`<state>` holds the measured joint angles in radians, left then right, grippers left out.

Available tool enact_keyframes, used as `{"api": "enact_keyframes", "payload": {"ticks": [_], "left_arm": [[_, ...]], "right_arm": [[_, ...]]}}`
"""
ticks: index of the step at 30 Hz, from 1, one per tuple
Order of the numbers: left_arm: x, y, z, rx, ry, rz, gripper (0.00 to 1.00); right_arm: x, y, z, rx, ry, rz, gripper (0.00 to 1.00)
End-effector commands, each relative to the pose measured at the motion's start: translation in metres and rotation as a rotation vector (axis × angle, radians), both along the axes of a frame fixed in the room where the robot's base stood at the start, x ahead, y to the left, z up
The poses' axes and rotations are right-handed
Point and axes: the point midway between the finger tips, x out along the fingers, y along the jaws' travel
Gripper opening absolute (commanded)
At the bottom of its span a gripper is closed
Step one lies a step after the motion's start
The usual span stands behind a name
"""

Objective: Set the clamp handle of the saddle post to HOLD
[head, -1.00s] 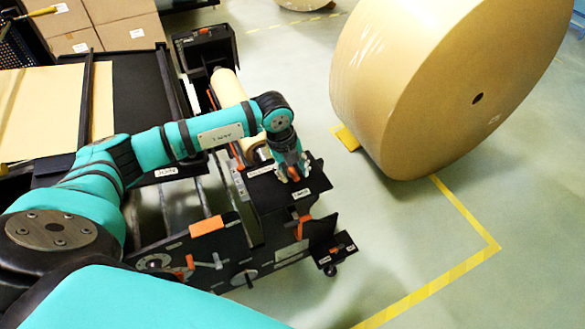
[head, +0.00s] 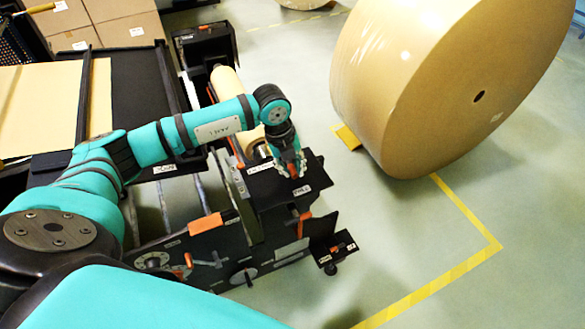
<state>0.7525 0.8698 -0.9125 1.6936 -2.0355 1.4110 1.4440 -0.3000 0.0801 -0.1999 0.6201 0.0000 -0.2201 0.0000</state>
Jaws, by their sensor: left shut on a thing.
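The saddle post (head: 270,190) is a black stand with a flat top plate in the middle of the head view. An orange clamp handle (head: 293,171) shows at the top plate. My left gripper (head: 291,169) points down over the plate and is shut on the handle. Its fingers cover part of the handle. A small white label (head: 302,190) is on the plate's front edge, and another (head: 261,167) is on its far left side; both are too small to read surely. My right gripper does not show.
A large kraft roll (head: 430,80) stands on the floor at the right, with a yellow chock (head: 346,137) beside it. Yellow floor tape (head: 465,210) runs around the free floor. Cardboard boxes (head: 105,22) stand at the back left. Another orange lever (head: 188,260) is on the machine's front.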

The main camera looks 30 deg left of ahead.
Motion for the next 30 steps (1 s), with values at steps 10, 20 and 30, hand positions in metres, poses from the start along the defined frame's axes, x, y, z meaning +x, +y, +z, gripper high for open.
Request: {"api": "enact_keyframes", "payload": {"ticks": [10,20,30], "left_arm": [[-0.002,0.007,-0.004,0.0,-0.003,-0.308,0.0],[-0.003,0.015,-0.003,0.001,-0.003,-0.62,0.0],[-0.002,0.022,-0.002,0.001,-0.004,-0.943,0.0]], "right_arm": [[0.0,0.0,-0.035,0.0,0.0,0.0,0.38],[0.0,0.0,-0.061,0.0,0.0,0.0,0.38],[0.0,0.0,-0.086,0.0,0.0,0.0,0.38]]}}
